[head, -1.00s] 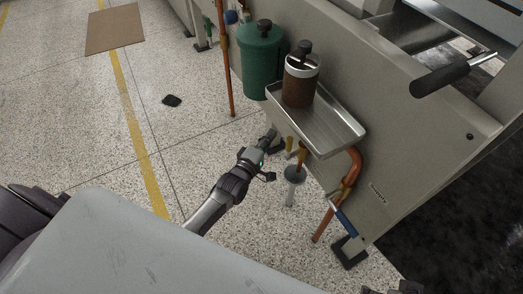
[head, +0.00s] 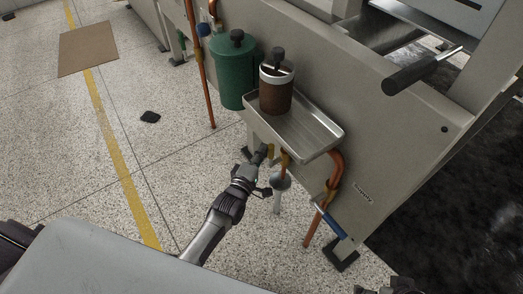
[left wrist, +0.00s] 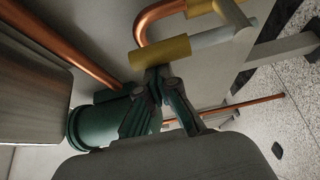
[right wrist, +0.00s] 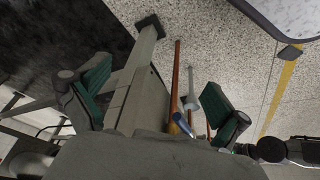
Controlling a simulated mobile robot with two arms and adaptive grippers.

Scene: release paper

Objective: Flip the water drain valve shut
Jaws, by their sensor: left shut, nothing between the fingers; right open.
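Under the metal tray, a short yellow-sleeved lever (head: 271,151) shows beside a copper pipe end above a grey funnel (head: 280,181). The yellow sleeve (left wrist: 160,51) is large in the left wrist view. A blue-handled lever (head: 331,223) sits on another copper pipe to the right; the blue handle (right wrist: 182,122) also shows in the right wrist view. I cannot tell which is the drain valve. My left gripper (left wrist: 158,76) is shut and empty, its tips close against the yellow sleeve; contact is unclear. My right gripper (right wrist: 155,95) is open and empty, its fingers well apart.
The metal tray (head: 319,142) holds a brown jar (head: 276,93) and overhangs the left gripper. A green canister (head: 234,82) hangs to the left on the machine panel (head: 380,135). Copper pipes run down to the floor. The speckled floor at left is mostly clear.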

